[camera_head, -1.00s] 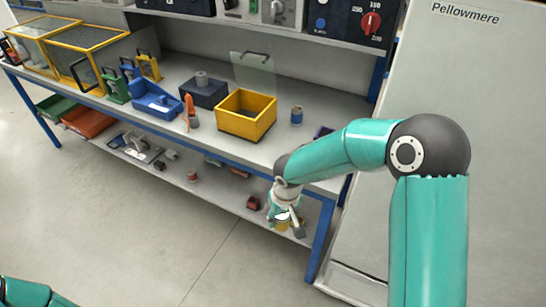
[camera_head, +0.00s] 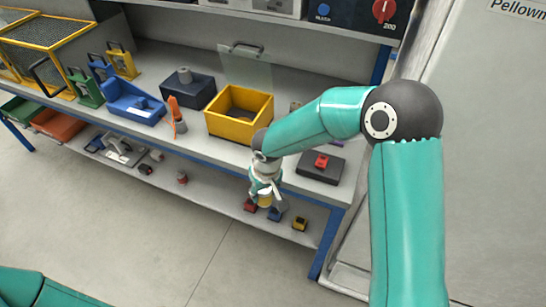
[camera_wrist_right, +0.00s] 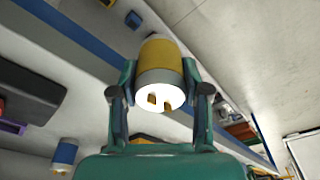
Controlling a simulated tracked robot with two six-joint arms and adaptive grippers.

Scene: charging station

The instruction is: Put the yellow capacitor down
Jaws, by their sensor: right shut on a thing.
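The yellow capacitor (camera_head: 265,200) is a short cylinder with a yellow band, held in my right gripper (camera_head: 264,193) in front of the lower shelf. The right wrist view shows the capacitor (camera_wrist_right: 161,60) between the two fingers of my right gripper (camera_wrist_right: 160,90), with a pale, bright end face toward the camera. The gripper is shut on its sides. No surface shows touching the capacitor in the wrist view; the head view is too small to tell its height over the shelf. My left gripper is out of view.
The lower shelf (camera_head: 215,192) carries a red part (camera_head: 250,205), a blue part (camera_head: 278,211) and a yellow part (camera_head: 300,223) near the gripper. On the bench above are a yellow bin (camera_head: 225,127) and a dark pad (camera_head: 312,175) with a red block (camera_head: 321,161).

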